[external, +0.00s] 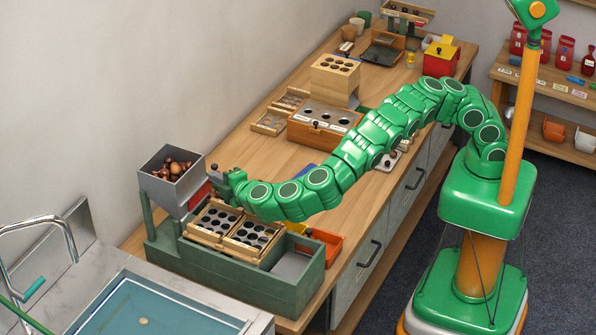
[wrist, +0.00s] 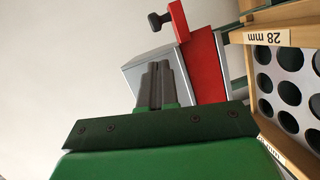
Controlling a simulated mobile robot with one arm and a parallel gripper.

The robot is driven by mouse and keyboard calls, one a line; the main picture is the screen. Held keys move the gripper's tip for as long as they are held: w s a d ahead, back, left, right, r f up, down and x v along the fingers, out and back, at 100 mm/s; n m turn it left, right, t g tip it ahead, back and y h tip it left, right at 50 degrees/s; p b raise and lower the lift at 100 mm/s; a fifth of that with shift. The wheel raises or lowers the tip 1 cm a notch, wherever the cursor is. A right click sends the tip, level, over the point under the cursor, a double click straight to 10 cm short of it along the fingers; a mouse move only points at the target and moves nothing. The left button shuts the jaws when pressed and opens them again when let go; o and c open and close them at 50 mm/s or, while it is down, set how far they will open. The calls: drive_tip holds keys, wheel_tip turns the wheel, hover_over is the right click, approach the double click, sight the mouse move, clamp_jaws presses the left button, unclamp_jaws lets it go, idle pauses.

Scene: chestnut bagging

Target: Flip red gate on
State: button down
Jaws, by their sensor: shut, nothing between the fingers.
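The red gate (external: 199,196) is at the right side of the grey hopper (external: 184,193), which holds several brown chestnuts (external: 172,168). In the wrist view the red gate (wrist: 207,68) stands beyond and to the right of my fingers, with a dark knob (wrist: 159,20) sticking out at its end. The grey hopper also shows in the wrist view (wrist: 150,66), partly behind my fingers. My gripper (external: 216,177) is close to the gate in the external view; in the wrist view (wrist: 160,68) its fingers are together and empty. I cannot tell whether they touch the gate.
Below the gate, wooden sieve trays (external: 211,239) with round holes rest on a green machine frame (external: 245,285). A tray labelled 28 mm (wrist: 268,37) is close at the right of the wrist view. An orange bin (external: 327,244) and a sink (external: 130,310) are nearby.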

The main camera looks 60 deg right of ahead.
drive_tip(key=shift+w+d+f, duration=0.1)
drive_tip(key=shift+w+d, duration=0.15)
drive_tip(key=shift+d, duration=0.3)
drive_tip(key=shift+w+d+f, duration=0.15)
drive_tip(key=shift+w+d, duration=0.1)
drive_tip(key=shift+d, duration=0.3)
drive_tip(key=shift+w+d+f, duration=0.1)
drive_tip(key=shift+w+d, duration=0.15)
drive_tip(key=shift+d, duration=0.3)
drive_tip(key=shift+d, duration=2.95)
